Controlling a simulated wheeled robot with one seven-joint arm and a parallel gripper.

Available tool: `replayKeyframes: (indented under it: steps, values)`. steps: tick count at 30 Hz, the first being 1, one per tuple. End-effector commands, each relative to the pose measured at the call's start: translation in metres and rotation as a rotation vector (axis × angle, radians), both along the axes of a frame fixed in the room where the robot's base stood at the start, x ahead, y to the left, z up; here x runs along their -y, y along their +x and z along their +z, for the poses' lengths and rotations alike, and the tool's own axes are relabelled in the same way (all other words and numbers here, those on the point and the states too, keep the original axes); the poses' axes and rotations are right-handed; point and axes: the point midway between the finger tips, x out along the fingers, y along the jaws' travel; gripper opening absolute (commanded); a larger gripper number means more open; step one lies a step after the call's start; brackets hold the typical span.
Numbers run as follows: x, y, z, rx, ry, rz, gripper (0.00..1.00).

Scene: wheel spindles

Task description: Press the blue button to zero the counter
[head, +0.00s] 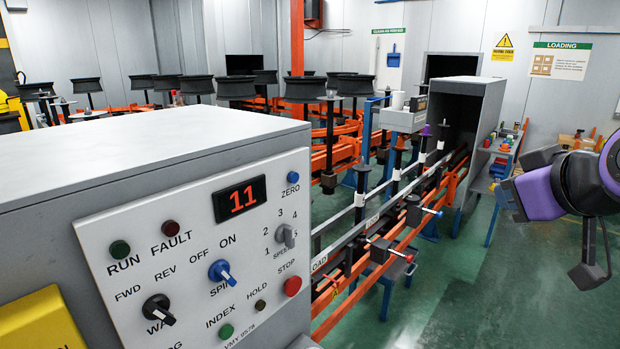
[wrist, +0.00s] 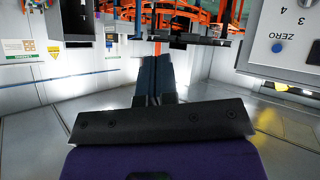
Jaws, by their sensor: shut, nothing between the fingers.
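The blue ZERO button (head: 293,177) is a small round button at the top right of the white control panel (head: 190,215). The counter (head: 240,198) left of it reads 11 in red digits. The button also shows in the wrist view (wrist: 277,47), upside down at the upper right, with a corner of the counter at the right edge. My gripper (head: 590,272) is at the right edge of the head view, well right of the panel and apart from it. In the wrist view its two dark fingers (wrist: 153,68) lie together, empty, pointing away from the button.
The panel also carries a blue SPIN knob (head: 221,271), a black WAY knob (head: 158,309), a grey speed knob (head: 285,235) and a red STOP button (head: 293,285). Orange rails with spindles (head: 395,165) run right of the panel. Green floor (head: 480,290) lies open before my gripper.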

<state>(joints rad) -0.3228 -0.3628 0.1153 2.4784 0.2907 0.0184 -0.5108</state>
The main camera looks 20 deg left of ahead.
Motion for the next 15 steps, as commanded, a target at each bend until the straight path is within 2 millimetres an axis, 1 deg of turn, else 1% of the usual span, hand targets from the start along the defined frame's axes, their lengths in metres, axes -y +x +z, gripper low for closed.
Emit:
replayKeyframes:
  steps: [1,7,10,15]
  values:
    - [-0.017,0.006,-0.003,0.036,-0.007,0.033,0.0]
    - [-0.075,0.026,-0.007,0.227,-0.04,0.116,0.0]
    - [-0.103,0.031,-0.011,0.32,-0.062,0.142,0.0]
    - [-0.146,0.031,-0.02,0.474,-0.114,0.164,0.0]
